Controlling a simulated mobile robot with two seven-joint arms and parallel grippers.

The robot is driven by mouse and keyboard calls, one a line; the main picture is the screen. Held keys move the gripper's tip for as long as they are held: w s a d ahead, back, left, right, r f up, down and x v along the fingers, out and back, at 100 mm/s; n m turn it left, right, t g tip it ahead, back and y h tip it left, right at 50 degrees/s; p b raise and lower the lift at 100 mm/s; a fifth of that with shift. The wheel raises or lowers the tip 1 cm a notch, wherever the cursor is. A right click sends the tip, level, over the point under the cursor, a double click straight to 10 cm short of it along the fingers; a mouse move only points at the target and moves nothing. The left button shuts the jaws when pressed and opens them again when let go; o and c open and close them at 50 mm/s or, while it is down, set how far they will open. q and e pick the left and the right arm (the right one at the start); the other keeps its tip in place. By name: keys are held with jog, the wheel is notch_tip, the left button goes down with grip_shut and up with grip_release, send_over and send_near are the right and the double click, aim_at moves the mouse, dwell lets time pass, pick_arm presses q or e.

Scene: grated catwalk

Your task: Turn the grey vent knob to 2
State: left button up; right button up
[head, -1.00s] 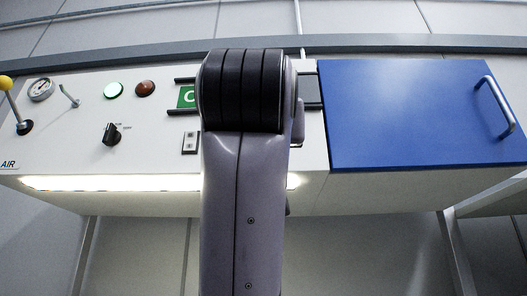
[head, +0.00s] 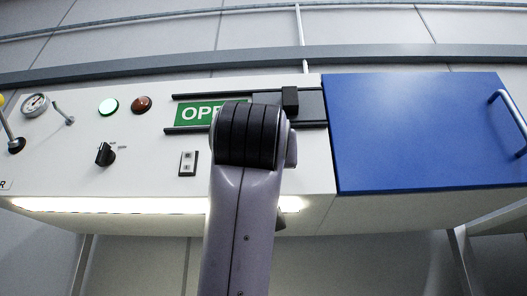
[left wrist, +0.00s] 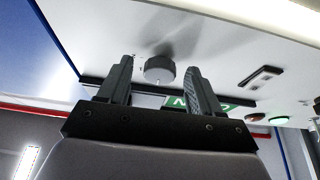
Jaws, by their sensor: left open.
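The grey vent knob (left wrist: 158,71) is a short round cylinder on the white panel in the left wrist view, with a thin light mark on its side. My left gripper (left wrist: 159,64) is open, with one finger to each side of the knob in that picture. Gaps show between fingers and knob; I cannot tell how far the fingertips are from the panel. The scale around the knob is too small to read. In the head view my arm stands in front of the panel (head: 60,175), and the grey knob is hidden. My right gripper is not in view.
A green OPEN sign (head: 197,113) with a black slider handle (head: 290,100) sits above my arm. Left are a black selector knob (head: 105,154), a gauge (head: 35,105), lamps and a rocker switch (head: 188,163). A blue door (head: 420,130) is on the right.

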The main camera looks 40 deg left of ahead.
pick_arm(q)
jog(key=c, duration=1)
jog(key=shift+c, duration=0.2)
jog(key=shift+m, duration=0.3)
jog(key=shift+s+a+r+m+g+h, duration=0.2)
jog(key=shift+m+h, duration=1.25)
jog(key=shift+m, duration=2.15)
jog(key=shift+a+r+m+g+h, duration=0.2)
jog(key=shift+m+h, duration=1.3)
jog(key=shift+m, duration=2.1)
jog(key=shift+s+a+r+m+g+h, duration=0.25)
jog(key=shift+m+h, duration=1.2)
jog(key=shift+m, duration=2.15)
jog(key=shift+w+d+f, duration=0.15)
jog(key=shift+d, duration=0.05)
